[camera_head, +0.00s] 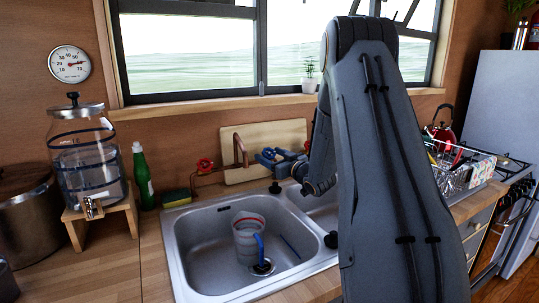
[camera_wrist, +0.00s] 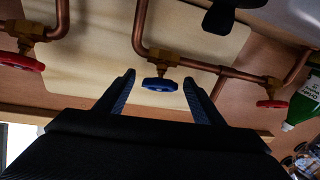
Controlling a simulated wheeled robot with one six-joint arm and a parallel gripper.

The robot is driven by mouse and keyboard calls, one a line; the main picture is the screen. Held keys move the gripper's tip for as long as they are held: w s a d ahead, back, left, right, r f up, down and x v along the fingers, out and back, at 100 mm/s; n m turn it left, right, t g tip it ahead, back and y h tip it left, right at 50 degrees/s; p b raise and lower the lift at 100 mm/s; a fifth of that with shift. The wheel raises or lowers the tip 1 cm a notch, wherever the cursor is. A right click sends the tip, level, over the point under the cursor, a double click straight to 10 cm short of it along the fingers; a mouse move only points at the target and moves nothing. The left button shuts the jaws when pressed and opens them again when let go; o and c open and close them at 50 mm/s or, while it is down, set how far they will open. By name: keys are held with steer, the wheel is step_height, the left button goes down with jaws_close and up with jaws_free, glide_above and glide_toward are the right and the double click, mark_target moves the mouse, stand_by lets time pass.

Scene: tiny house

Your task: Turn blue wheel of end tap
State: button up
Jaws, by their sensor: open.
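The blue wheel (camera_wrist: 159,85) sits on a brass valve of the copper pipe in the wrist view. It is the middle wheel of three there. A red wheel (camera_wrist: 20,62) is to its left and another red wheel (camera_wrist: 271,104) to its right. My gripper (camera_wrist: 158,80) is open, one finger on each side of the blue wheel, with gaps visible between wheel and fingers. In the head view my gripper (camera_head: 275,158) is at the wall behind the sink, and I cannot clearly tell the blue wheel from the fingers there. A red wheel (camera_head: 205,165) shows left of it.
The sink (camera_head: 200,240) holds a cup (camera_head: 248,240) with a blue item. A cutting board (camera_head: 240,137) leans behind the pipes. A green bottle (camera_head: 142,177), a sponge (camera_head: 177,198) and a glass dispenser (camera_head: 88,160) stand left. A dish rack (camera_head: 455,165) is right.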

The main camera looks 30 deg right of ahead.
steer(key=shift+w, duration=0.55)
steer(key=shift+c, duration=0.2)
steer(key=c, duration=1)
steer(key=shift+d+n+g+y, duration=0.1)
steer(key=shift+n+g+y, duration=0.2)
steer(key=shift+n+y, duration=0.8)
steer(key=shift+n+g+y, duration=0.7)
steer(key=shift+n+y, duration=0.6)
steer(key=shift+n, duration=0.5)
steer(key=o, duration=1)
steer(key=shift+o, duration=0.2)
